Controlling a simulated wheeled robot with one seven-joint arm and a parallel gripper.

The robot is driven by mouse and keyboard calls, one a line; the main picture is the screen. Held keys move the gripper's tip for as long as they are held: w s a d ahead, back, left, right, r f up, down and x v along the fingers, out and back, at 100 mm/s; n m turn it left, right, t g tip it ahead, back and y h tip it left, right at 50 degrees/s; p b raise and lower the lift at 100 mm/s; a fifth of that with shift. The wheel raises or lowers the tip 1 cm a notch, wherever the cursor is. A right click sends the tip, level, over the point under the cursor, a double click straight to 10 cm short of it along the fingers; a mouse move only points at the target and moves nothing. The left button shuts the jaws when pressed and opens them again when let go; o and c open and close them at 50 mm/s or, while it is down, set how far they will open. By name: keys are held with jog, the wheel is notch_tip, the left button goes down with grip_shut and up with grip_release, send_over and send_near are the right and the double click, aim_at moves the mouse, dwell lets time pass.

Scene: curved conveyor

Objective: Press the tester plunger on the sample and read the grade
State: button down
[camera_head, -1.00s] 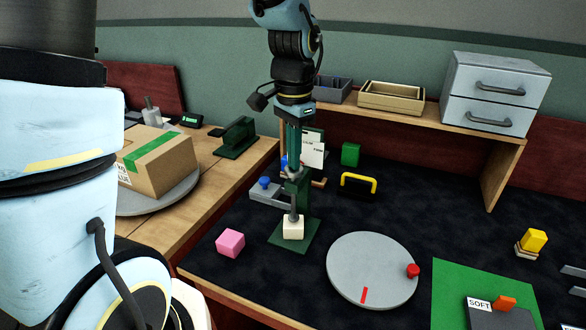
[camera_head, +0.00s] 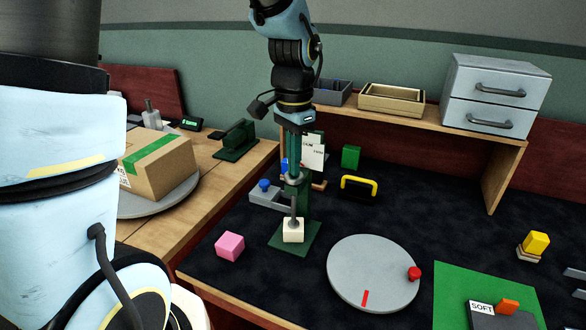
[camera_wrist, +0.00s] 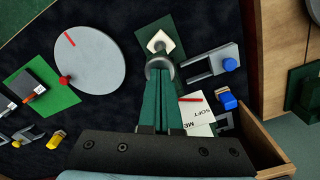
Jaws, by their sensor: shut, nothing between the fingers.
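The cream sample block (camera_head: 293,230) sits on the dark green base (camera_head: 314,236) of the tester, under its grey plunger rod (camera_head: 293,206). The sample also shows in the wrist view (camera_wrist: 160,44). My gripper (camera_head: 294,172) is shut and empty, pointing down at the plunger top and seeming to touch it. In the wrist view, the fingertips hide part of the grey plunger top (camera_wrist: 158,63). A white grade card (camera_head: 313,155) stands behind the tester. In the wrist view the card (camera_wrist: 200,112) shows SOFT and part of another word, with a red pointer (camera_wrist: 190,99) over it.
A pink cube (camera_head: 229,246) lies left of the tester, a grey turntable (camera_head: 372,262) right. A blue-knobbed grey fixture (camera_head: 266,194) and a yellow-handled black block (camera_head: 358,187) stand behind. Dark mat is clear between.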

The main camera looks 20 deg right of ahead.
notch_tip(320, 180, up, 9)
jog(key=p, duration=0.7)
jog(key=shift+p, duration=0.4)
jog(key=shift+a+f, duration=0.1)
jog(key=shift+f, duration=0.05)
jog(key=w+a+f+n+t, duration=0.1)
jog(key=a+f+n, duration=0.1)
jog(key=a+n, duration=1.1)
jog(key=a, duration=1.2)
jog(key=shift+f+n+t, duration=0.25)
jog(key=shift+n+t, duration=0.05)
jog(key=shift+w+a, duration=0.1)
jog(key=shift+w, duration=0.05)
